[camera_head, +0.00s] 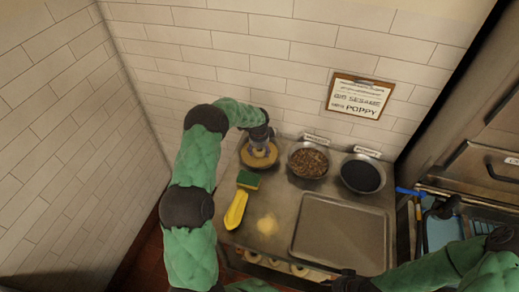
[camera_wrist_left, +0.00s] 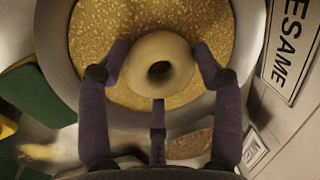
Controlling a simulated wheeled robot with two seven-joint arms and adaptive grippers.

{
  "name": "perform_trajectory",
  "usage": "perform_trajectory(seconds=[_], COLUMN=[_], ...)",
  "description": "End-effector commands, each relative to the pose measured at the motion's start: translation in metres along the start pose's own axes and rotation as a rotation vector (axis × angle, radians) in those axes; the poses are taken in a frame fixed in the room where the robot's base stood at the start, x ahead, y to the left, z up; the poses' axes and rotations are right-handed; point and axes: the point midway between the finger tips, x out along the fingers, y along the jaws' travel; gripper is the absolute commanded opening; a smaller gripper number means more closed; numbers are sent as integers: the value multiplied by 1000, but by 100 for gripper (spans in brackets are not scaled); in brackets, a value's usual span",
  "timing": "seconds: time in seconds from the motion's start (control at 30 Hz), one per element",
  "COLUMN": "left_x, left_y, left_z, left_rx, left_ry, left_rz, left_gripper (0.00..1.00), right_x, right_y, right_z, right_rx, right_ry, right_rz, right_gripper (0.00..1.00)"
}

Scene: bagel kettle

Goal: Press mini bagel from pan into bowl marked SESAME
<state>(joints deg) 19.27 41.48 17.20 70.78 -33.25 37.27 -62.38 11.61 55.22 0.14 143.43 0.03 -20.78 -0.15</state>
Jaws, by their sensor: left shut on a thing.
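The sesame bowl (camera_head: 245,160) stands at the back left of the counter, filled with pale seeds. In the left wrist view its rim (camera_wrist_left: 55,50) surrounds the seeds, and a SESAME label (camera_wrist_left: 287,45) is beside it. My left gripper (camera_head: 262,147) is over this bowl. In the wrist view my left gripper (camera_wrist_left: 158,62) is shut on a plain mini bagel (camera_wrist_left: 158,45), with fingers on both sides of it. The bagel is over the seeds; whether it touches them I cannot tell. The right arm is at the lower right, and its fingers cannot be made out.
A bowl of brown topping (camera_head: 308,162) and a bowl of black seeds (camera_head: 361,175) stand to the right. A bare metal tray (camera_head: 343,231) lies in front. Pale rings show under the counter.

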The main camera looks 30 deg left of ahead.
Motion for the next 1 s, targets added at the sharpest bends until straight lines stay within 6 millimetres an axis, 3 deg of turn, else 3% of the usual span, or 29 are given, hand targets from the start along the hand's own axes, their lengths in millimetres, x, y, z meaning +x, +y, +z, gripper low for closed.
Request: perform_trajectory(seconds=[0.57,1.0], left_x=[-1,-28], left_y=[0,-5], left_z=[0,0], left_rx=[0,0], left_ry=[0,0], left_rz=[-1,-1], left_gripper=[34,34], right_x=[-1,-14], right_y=[0,-5], right_z=[0,0], right_rx=[0,0], right_ry=[0,0], right_rz=[0,0], right_gripper=[40,40])
